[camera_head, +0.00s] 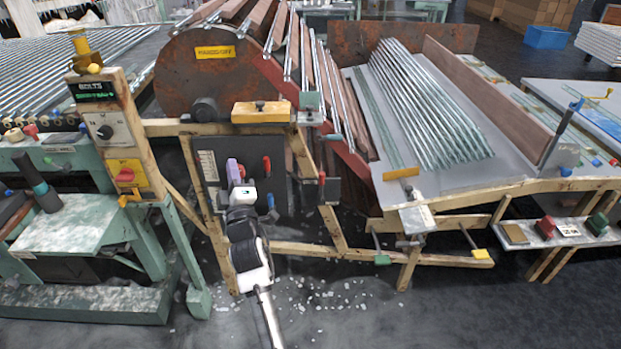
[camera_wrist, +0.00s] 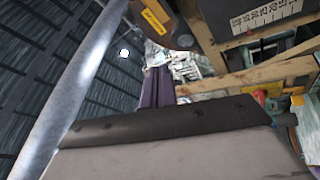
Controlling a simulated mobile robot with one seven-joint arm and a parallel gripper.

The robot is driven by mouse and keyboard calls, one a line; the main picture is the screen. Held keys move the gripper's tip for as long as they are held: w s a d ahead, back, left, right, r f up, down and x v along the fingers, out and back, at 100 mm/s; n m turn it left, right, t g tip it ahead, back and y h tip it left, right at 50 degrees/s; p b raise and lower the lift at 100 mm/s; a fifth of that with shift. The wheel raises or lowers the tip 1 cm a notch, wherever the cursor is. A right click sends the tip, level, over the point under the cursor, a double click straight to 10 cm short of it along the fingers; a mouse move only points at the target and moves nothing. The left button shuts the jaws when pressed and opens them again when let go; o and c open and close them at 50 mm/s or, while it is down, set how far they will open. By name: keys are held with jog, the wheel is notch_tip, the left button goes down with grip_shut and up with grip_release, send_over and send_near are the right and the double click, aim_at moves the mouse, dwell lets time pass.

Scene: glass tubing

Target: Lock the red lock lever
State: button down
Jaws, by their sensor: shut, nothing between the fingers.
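A dark panel (camera_head: 212,178) hangs on the wooden frame below the drum. A short red lever (camera_head: 267,166) stands upright on its right part, with a blue lever (camera_head: 271,203) below it. Another slim red handle (camera_head: 322,180) is farther right on the frame. The frames do not label which is the lock lever. My gripper (camera_head: 233,170) is in front of the panel, left of the red lever and apart from it in the picture; depth is unclear. Its purple fingers, also in the wrist view (camera_wrist: 157,88), are shut and hold nothing.
A control box (camera_head: 119,130) with a red knob on a yellow plate stands left of the panel. Wooden posts and beams (camera_head: 330,252) surround the panel. A rack of glass tubes (camera_head: 425,105) is at the right.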

jog(key=w+d+f+g+h+p, duration=0.1)
jog(key=d+f+h, duration=0.5)
jog(key=d+f, duration=0.9)
jog(key=shift+w+d+f+g+h+p, duration=0.2)
jog(key=shift+w+f+g+h+p, duration=0.3)
jog(key=shift+w+g, duration=0.55)
jog(key=shift+s, duration=0.1)
